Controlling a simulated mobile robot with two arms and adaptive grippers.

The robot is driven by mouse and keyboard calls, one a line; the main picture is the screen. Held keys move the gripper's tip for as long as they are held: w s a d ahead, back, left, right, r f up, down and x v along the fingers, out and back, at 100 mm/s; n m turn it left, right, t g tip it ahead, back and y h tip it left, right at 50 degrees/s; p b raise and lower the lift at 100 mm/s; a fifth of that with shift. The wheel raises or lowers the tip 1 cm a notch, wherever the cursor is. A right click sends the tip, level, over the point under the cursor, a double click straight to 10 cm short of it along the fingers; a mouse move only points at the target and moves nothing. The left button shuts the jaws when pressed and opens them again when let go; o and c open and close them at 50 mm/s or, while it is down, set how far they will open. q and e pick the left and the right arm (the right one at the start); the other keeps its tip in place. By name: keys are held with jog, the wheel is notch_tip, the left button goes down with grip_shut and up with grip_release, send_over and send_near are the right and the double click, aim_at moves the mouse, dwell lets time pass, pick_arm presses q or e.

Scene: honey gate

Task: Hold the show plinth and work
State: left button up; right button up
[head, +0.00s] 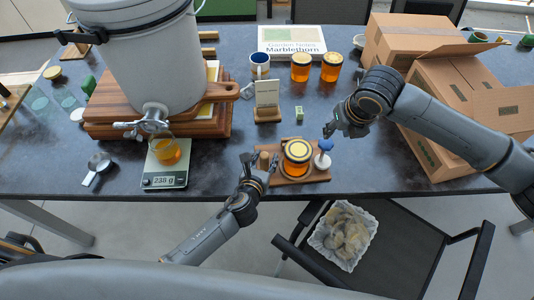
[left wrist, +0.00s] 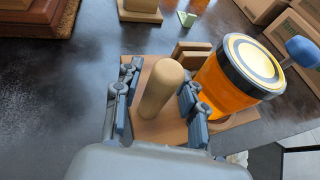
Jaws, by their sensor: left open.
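The show plinth is a wooden board (head: 317,174) near the table's front edge, with an upright rounded wooden peg (left wrist: 163,88) at its left end. An amber honey jar (head: 297,160) with a yellow-and-dark lid stands on it, tilted in the left wrist view (left wrist: 236,80). My left gripper (head: 258,166) is open, one finger on each side of the peg in the left wrist view (left wrist: 157,98); I cannot tell whether they touch it. A white stamp-like piece with a blue knob (head: 325,147) stands at the plinth's right end. My right gripper (head: 331,130) hovers just above and beyond it; its jaw opening is unclear.
A honey bucket (head: 150,65) stands on wooden boards at left, its tap above a jar (head: 167,151) on a scale (head: 165,177) reading 238 g. A card stand (head: 267,100), small green block (head: 299,113), mug (head: 260,66), two jars and cardboard boxes (head: 455,100) lie beyond. A chair (head: 395,245) stands in front.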

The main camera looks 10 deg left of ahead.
pick_arm(q)
jog(key=shift+x, duration=1.4)
jog(key=shift+c, duration=0.2)
grip_shut()
jog(key=c, duration=0.8)
grip_release()
grip_shut()
